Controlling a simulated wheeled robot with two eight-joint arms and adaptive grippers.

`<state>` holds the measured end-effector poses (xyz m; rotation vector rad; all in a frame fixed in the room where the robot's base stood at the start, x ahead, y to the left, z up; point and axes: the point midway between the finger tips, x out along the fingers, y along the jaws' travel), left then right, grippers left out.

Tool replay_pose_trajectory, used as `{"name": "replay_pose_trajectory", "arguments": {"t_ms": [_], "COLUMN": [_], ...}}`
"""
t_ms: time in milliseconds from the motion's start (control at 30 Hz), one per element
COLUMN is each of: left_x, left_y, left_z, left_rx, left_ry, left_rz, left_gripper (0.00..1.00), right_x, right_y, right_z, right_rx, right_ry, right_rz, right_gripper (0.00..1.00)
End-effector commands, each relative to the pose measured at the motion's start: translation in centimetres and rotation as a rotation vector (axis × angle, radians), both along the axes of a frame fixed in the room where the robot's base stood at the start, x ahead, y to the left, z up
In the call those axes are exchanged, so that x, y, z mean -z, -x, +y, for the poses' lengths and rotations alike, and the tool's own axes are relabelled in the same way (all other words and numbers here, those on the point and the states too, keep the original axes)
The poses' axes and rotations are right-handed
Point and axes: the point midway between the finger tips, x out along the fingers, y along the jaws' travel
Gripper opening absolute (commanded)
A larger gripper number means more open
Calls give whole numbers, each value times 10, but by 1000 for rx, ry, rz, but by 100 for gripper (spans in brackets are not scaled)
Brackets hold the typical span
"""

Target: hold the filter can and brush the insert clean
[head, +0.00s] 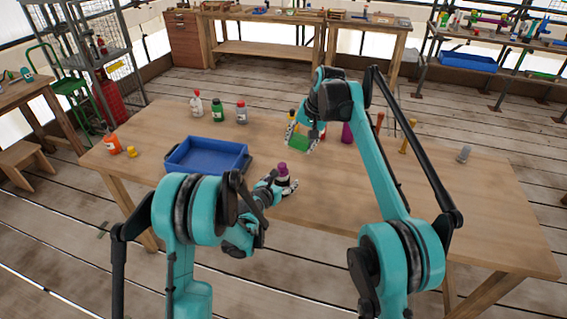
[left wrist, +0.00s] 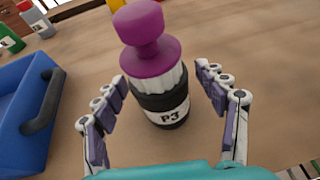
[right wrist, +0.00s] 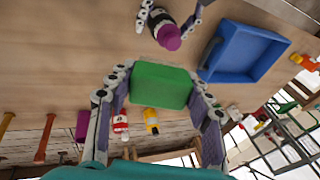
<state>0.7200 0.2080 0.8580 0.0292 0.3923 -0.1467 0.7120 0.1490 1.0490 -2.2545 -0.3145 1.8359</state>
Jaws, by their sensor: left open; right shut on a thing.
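The filter can (left wrist: 168,103) is black with a white label reading P3. A white pleated insert (left wrist: 157,77) with a purple knob (left wrist: 145,35) stands up from it. The can is upright on the table, and its purple top shows in the head view (head: 282,169). My left gripper (left wrist: 158,88) is open, its fingers on either side of the can, with gaps visible. My right gripper (right wrist: 161,78) is shut on a green block (right wrist: 160,85), held above the table beyond the can. I cannot see bristles on it.
A blue tray (head: 170,170) lies left of the can. A purple item (head: 346,133) and upright sticks (head: 408,138) stand right of my right gripper. The table's right front is clear.

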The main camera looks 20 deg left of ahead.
Motion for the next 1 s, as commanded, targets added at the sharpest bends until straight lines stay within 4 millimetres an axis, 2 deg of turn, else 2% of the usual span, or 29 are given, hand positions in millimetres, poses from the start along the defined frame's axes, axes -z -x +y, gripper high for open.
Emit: {"name": "replay_pose_trajectory", "arguments": {"t_ms": [133, 267, 500, 700, 833, 1000], "left_x": [-1, -7, -27, -40, -45, -46], "left_y": [2, 16, 64, 96, 107, 110], "left_z": [0, 3, 10, 15, 16, 17], "left_rx": [0, 0, -2, -1, 0, 0], "left_ry": [0, 0, 0, -1, 1, 0], "left_rz": [0, 0, 0, 1, 0, 0], "left_gripper": [72, 72, 72, 72, 72, 72], "right_x": [0, 0, 0, 0, 0, 0], "right_y": [0, 0, 0, 0, 0, 0], "right_z": [0, 0, 0, 0, 0, 0], "right_rx": [0, 0, 0, 0, 0, 0], "right_ry": [0, 0, 0, 0, 0, 0], "right_rz": [0, 0, 0, 0, 0, 0], "right_gripper": [24, 24, 24, 24, 24, 24]}}
